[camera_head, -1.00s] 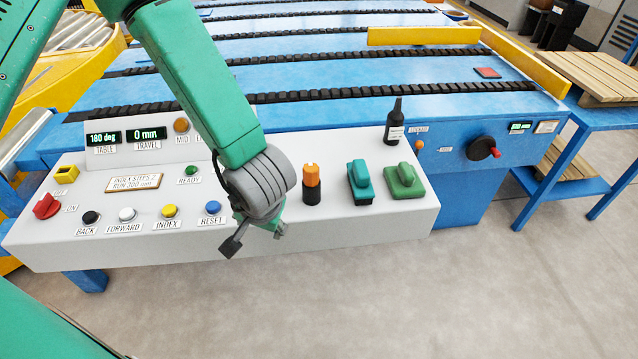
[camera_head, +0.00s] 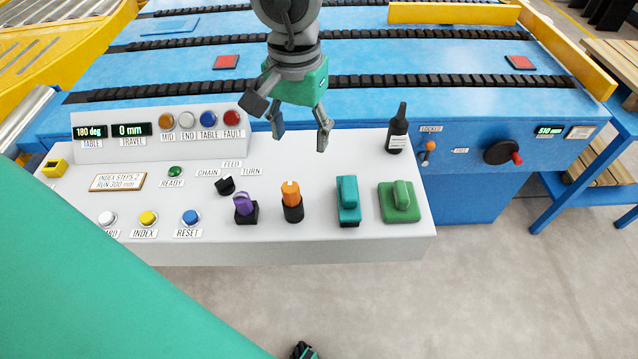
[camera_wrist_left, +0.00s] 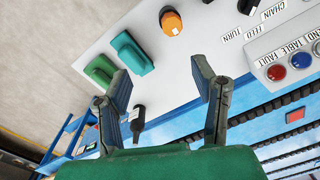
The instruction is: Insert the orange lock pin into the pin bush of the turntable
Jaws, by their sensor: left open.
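The orange lock pin (camera_head: 291,193) stands upright in a black holder on the grey-white console. In the left wrist view the orange top (camera_wrist_left: 171,22) shows near the upper middle, ahead of the fingers. My left gripper (camera_head: 300,138) hangs behind the pin in the head view, near the console's back edge. Its fingers are spread apart and nothing is between them; both fingers also show in the left wrist view (camera_wrist_left: 163,75). I cannot pick out the pin bush of the turntable.
A purple knob (camera_head: 245,208), a teal block (camera_head: 348,200) and a green block (camera_head: 399,201) flank the pin. A black bottle (camera_head: 397,133) stands at the console's back right. Behind lies the blue table (camera_head: 390,60) with black chains. A green arm link covers the lower left.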

